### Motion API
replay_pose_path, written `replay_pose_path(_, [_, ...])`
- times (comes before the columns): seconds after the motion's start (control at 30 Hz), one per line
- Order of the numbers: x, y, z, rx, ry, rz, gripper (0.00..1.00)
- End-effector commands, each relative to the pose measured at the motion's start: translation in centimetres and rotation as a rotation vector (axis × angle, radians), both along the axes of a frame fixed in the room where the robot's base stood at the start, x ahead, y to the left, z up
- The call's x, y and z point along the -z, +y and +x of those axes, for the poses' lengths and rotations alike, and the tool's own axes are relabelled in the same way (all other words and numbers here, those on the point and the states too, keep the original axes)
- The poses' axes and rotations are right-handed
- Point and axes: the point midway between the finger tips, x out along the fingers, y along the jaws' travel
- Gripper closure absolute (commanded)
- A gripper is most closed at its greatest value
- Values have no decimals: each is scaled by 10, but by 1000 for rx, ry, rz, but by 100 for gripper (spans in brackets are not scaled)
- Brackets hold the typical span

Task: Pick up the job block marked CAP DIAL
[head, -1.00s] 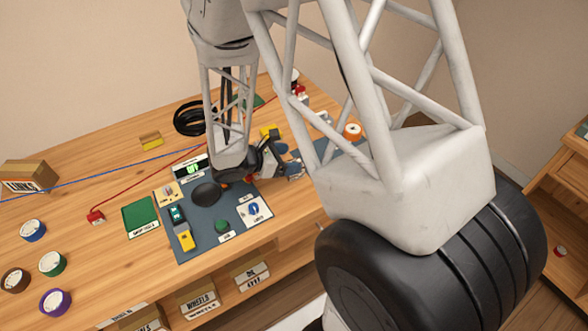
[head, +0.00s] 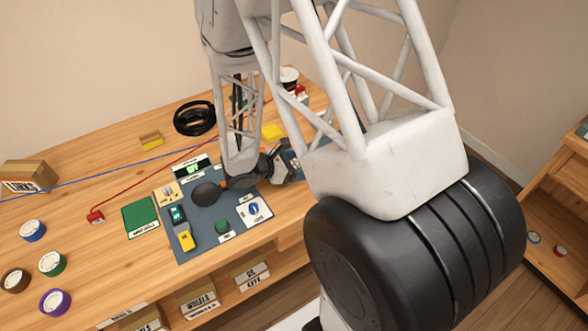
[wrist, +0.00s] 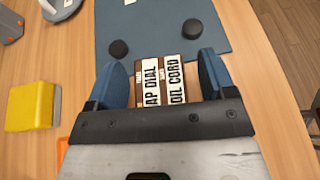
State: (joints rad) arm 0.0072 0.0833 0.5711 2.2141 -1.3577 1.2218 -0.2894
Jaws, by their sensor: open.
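The block marked CAP DIAL (wrist: 149,88) shows in the wrist view with its first letter hidden; it reads "AP DIAL". It lies side by side with a block reading "OIL CORD" (wrist: 176,88), whose start is also hidden. My gripper (wrist: 160,68) is open, with one blue finger left of the pair and one right of it. Both blocks lie between the fingers, and their near ends are hidden by my gripper body. I cannot tell whether a finger touches either block. In the head view my gripper (head: 290,160) is beyond the mat's right side, and the blocks cannot be made out.
A yellow block (wrist: 32,105) stands to the left. In the head view, a green pad (head: 140,216) and several tape rolls (head: 52,264) lie on the left.

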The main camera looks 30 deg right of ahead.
Motion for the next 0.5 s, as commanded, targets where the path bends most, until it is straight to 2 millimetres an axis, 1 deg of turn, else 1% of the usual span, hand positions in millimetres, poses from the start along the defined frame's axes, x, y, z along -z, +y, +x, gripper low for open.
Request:
replay_pose_path(0.3, [0, 0, 0, 0, 0, 0, 23])
replay_pose_path(0.47, [0, 0, 0, 0, 0, 0, 48])
replay_pose_path(0.5, [0, 0, 0, 0, 0, 0, 54])
